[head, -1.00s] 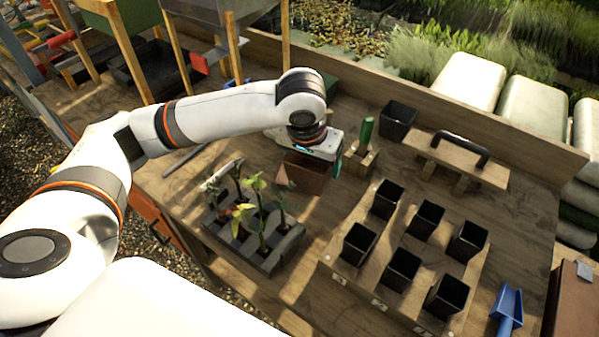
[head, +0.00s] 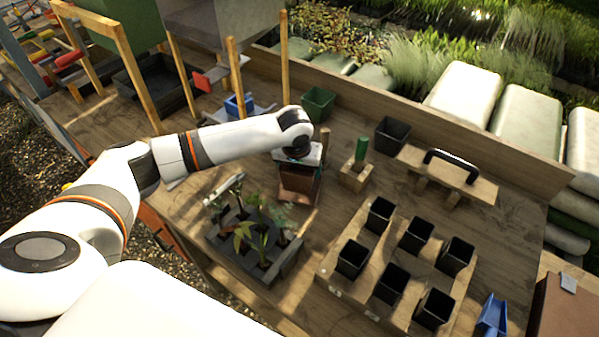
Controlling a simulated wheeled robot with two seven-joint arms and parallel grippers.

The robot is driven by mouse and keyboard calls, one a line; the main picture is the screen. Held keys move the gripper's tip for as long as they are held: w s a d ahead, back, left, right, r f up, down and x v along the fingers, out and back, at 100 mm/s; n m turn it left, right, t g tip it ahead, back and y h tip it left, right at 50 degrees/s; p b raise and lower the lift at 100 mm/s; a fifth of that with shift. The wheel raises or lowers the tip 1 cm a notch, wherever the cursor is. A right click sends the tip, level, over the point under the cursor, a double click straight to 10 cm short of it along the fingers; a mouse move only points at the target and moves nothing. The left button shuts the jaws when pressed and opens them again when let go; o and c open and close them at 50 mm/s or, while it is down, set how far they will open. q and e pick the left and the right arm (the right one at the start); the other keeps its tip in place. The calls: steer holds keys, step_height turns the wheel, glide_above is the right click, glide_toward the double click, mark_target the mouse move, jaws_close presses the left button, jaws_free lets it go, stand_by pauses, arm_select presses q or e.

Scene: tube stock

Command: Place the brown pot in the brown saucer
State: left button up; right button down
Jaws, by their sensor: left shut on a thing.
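My left gripper (head: 299,157) is shut on the brown pot (head: 297,180). It holds the pot over the middle of the bench, behind the grey seedling tray. The gripper and wrist cover the pot's upper part, and its fingertips are hard to make out. A thin brownish edge shows around the pot's foot; I cannot tell whether this is the brown saucer, or whether the pot touches what is below it. No saucer shows clearly elsewhere. My right gripper is not in view.
Close by are a wooden block with a green-handled tool (head: 357,178), the seedling tray (head: 255,255) and a green pot (head: 318,103). A rack (head: 335,270) holds several black pots at front right.

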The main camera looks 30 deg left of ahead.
arm_select(q)
steer(key=shift+f, duration=1.3)
steer(key=o, duration=0.9)
steer(key=shift+f, duration=0.1)
steer(key=b+v, duration=0.1)
steer(key=v, duration=1.1)
